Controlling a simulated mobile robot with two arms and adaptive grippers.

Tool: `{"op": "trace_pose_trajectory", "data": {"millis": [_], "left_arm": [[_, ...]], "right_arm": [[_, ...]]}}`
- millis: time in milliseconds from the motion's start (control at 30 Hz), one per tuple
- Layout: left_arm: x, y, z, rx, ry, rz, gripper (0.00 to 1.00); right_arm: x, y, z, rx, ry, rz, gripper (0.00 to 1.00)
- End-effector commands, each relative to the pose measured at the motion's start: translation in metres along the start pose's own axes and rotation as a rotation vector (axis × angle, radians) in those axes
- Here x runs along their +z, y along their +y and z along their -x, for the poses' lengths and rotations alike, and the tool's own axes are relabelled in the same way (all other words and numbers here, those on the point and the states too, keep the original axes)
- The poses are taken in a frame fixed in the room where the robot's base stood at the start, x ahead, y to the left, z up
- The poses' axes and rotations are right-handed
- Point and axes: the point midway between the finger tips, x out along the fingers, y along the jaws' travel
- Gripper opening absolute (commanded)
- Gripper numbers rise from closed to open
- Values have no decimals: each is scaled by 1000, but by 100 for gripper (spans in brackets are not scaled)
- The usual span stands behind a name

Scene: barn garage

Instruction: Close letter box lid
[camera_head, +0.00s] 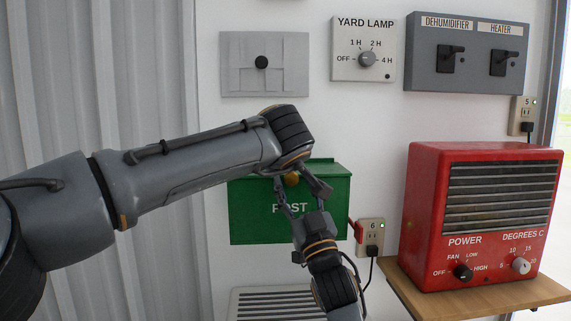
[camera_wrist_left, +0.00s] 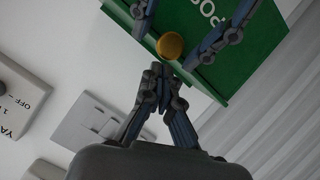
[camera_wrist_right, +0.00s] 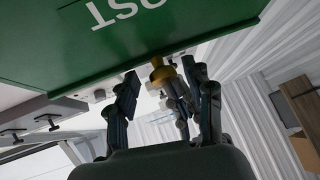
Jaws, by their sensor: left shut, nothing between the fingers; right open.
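The green letter box (camera_head: 255,222), marked POST, hangs on the white wall in the head view. Its lid (camera_head: 328,164) shows as a green strip at the top; I cannot tell whether it is fully shut. A brass knob (camera_head: 292,180) sits at the upper front. My right gripper (camera_head: 298,187) reaches up from below, open, with its fingers on either side of the knob (camera_wrist_right: 160,73) in the right wrist view. My left gripper (camera_wrist_left: 163,72) is shut and empty, its tips close to the knob (camera_wrist_left: 170,45). In the head view my left arm hides most of it.
A red heater (camera_head: 480,215) stands on a wooden shelf (camera_head: 475,298) at the right. A socket (camera_head: 370,232) with a plug and cable is just right of the letter box. Switch panels, including the yard lamp dial (camera_head: 367,59), are above. Corrugated wall (camera_head: 140,80) lies left.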

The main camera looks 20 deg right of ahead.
Motion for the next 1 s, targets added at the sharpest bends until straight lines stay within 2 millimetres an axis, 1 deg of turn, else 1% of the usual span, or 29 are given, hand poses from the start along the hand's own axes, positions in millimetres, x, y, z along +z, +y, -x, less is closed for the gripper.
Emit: {"op": "trace_pose_trajectory", "data": {"millis": [167, 300, 400, 500, 633, 733, 767, 867, 967, 1000], "left_arm": [[0, 0, 0, 0, 0, 0, 0], [0, 0, 0, 0, 0, 0, 0], [0, 0, 0, 0, 0, 0, 0], [0, 0, 0, 0, 0, 0, 0], [0, 0, 0, 0, 0, 0, 0], [0, 0, 0, 0, 0, 0, 0], [0, 0, 0, 0, 0, 0, 0], [0, 0, 0, 0, 0, 0, 0], [0, 0, 0, 0, 0, 0, 0], [0, 0, 0, 0, 0, 0, 0]], "right_arm": [[2, -1, 31, -1, -5, -1, 52], [2, 0, 62, 0, -6, -2, 52], [2, 0, 82, -1, -7, -2, 52], [2, 0, 98, 0, -6, -2, 52], [2, 0, 110, 1, -5, -2, 52], [6, -8, 117, -15, -9, -14, 52], [10, -14, 119, -26, -12, -23, 52], [29, -51, 131, -92, -28, -87, 52], [55, -113, 157, -191, -53, -201, 52], [65, -142, 174, -235, -65, -258, 52]]}}
